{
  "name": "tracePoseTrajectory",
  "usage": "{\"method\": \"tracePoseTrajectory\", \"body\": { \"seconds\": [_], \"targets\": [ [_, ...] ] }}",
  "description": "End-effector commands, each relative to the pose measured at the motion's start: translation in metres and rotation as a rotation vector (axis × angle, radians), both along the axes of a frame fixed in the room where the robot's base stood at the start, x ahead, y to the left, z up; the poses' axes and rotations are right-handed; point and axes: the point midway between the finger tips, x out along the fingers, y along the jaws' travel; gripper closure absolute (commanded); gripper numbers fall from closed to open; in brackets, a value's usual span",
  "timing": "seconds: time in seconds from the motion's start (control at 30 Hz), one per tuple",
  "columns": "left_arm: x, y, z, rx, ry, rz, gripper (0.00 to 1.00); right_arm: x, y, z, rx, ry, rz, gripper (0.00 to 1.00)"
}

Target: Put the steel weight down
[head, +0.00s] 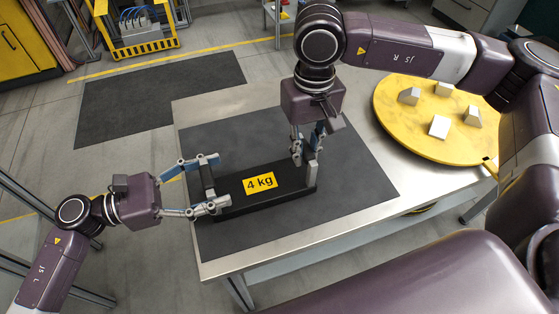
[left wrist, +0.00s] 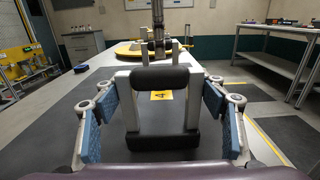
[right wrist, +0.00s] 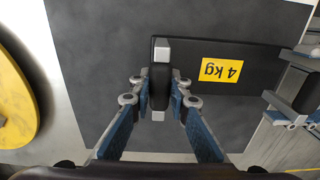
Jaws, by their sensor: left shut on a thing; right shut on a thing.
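The steel weight (head: 283,199) is a long black bar with a yellow "4 kg" label (head: 260,183) and an upright handle at each end. It is level over the dark mat (head: 350,180) on the table; I cannot tell whether it touches the mat. My left gripper (head: 213,183) is shut on the left-end handle, its fingers on both sides of the black grip (left wrist: 160,77) in the left wrist view. My right gripper (head: 306,153) comes from above and is shut on the right-end handle, whose grip (right wrist: 160,87) shows between the fingers in the right wrist view.
A round yellow turntable (head: 398,132) with several pale blocks stands at the table's right. Bare steel table edge (head: 300,258) runs along the front. The mat is clear in front of and behind the weight. Another dark mat (head: 150,98) lies on the floor.

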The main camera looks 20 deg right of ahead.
Motion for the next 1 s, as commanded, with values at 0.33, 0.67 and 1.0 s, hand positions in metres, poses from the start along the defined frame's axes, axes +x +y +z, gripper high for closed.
{"method": "tracePoseTrajectory", "body": {
  "seconds": [0.33, 0.67, 1.0],
  "targets": [
    [0.001, 0.001, -0.005, 0.0, 0.0, 0.001, 0.17, 0.0, -0.002, -0.006, -0.004, 0.001, -0.002, 0.66],
    [0.0, 0.005, -0.006, 0.001, 0.001, 0.002, 0.17, 0.0, 0.0, -0.006, -0.001, 0.0, -0.001, 0.66],
    [0.001, 0.068, -0.007, 0.004, 0.003, 0.004, 0.17, 0.0, 0.0, -0.005, 0.0, 0.0, 0.0, 0.66]
  ]
}}
